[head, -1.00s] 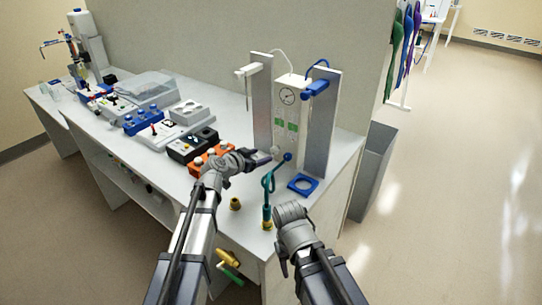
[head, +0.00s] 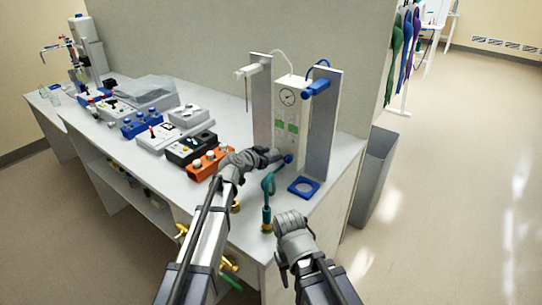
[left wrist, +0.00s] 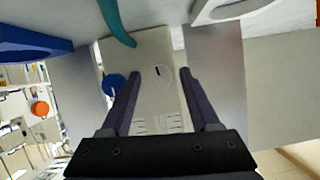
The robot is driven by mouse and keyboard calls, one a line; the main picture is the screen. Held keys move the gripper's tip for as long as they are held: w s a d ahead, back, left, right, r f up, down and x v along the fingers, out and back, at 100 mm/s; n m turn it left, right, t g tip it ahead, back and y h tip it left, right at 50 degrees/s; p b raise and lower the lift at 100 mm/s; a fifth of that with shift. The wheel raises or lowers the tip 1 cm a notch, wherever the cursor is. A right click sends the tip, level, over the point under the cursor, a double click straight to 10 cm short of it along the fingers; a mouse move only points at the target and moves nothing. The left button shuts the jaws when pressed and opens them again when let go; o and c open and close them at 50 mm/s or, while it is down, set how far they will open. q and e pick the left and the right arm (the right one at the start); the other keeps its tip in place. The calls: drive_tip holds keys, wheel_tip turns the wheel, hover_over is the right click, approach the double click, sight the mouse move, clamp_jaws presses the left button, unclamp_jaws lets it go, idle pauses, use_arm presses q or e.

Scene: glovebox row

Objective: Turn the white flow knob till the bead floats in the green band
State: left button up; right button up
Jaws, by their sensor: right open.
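The white flow knob (left wrist: 160,78), with a dark mark on it, sits on the pale meter panel (left wrist: 165,110). My left gripper (left wrist: 160,72) is open, its fingers on either side of the knob with a gap to each. In the head view my left gripper (head: 279,156) is at the panel's lower front and hides the knob. Green bands (head: 280,125) show on the panel above it; the bead is too small to make out. My right gripper (head: 291,220) is open and empty near the bench's front corner, its fingertips hard to see.
A blue knob (head: 288,159) with a teal hose (head: 268,184) is close to my left gripper. Grey side plates (head: 321,125) flank the panel. An orange box (head: 210,162) stands left of my arm.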

use_arm(q)
clamp_jaws()
idle(0.6)
drive_tip(key=shift+w+a+n+g+h, duration=0.1)
drive_tip(key=shift+n+g+h, duration=0.3)
drive_tip(key=shift+n, duration=0.5)
drive_tip(key=shift+a+f+n+h+b, duration=0.15)
drive_tip(key=shift+n+h+b, duration=0.35)
drive_tip(key=shift+n, duration=0.4)
drive_tip(key=n+g+h+b, duration=0.1)
drive_tip(key=n+h+b, duration=0.1)
drive_tip(key=n, duration=0.1)
drive_tip(key=shift+n+h, duration=0.3)
drive_tip(key=shift+n, duration=0.1)
drive_tip(key=shift+o, duration=0.7)
unclamp_jaws()
